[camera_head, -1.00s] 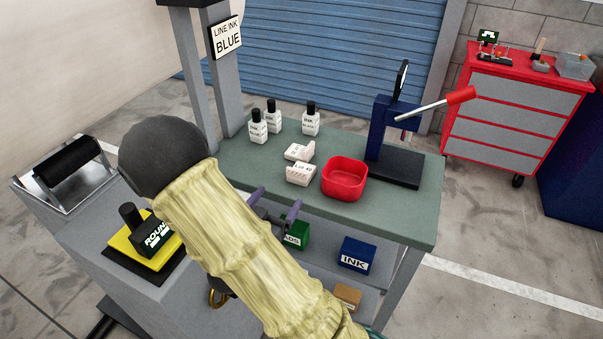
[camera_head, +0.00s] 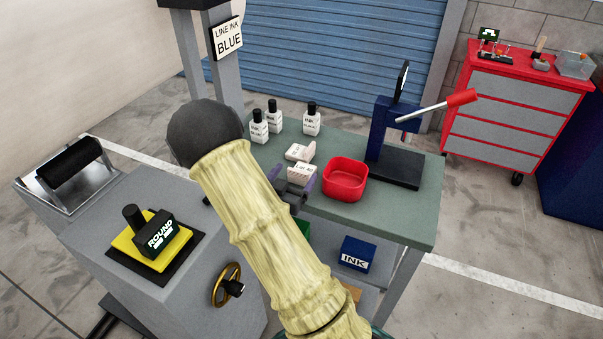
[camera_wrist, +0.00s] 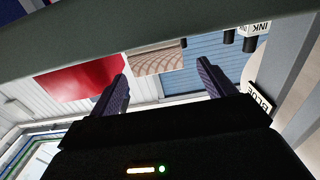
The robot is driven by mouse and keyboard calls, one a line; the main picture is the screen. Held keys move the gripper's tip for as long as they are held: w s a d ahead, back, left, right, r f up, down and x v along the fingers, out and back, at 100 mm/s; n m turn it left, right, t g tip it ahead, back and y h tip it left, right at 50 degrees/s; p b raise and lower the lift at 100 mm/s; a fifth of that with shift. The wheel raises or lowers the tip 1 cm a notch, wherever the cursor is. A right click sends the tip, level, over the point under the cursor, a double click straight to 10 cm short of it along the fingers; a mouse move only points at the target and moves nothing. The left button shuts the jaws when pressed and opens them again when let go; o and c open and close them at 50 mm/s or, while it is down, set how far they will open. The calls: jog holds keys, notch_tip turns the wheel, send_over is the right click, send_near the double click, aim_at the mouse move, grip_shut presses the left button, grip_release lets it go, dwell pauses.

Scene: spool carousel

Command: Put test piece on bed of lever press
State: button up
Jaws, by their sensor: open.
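Two small pale blocks with print lie on the green bench, a rear one (camera_head: 300,151) and a front one (camera_head: 302,171); I cannot read which is the test piece. My gripper (camera_head: 292,180) is open at the bench's front edge, its fingers just in front of the front block. The lever press (camera_head: 386,132) stands at the right of the bench, with a dark flat bed (camera_head: 398,168) and a red-tipped lever raised to the right.
A red tray (camera_head: 345,180) sits right of the blocks, between them and the press. Several ink bottles (camera_head: 311,119) stand behind the blocks. A blue INK box (camera_head: 357,253) is on the shelf below. A yellow stamp pad (camera_head: 150,248) is on the grey machine at left.

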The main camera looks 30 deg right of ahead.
aim_at(300, 167)
jog(key=p+x, duration=0.1)
jog(key=x, duration=0.3)
jog(key=shift+w+f, duration=0.1)
jog(key=shift+d, duration=0.1)
jog(key=shift+d, duration=0.1)
jog(key=c, duration=1.2)
notch_tip(300, 167, up, 10)
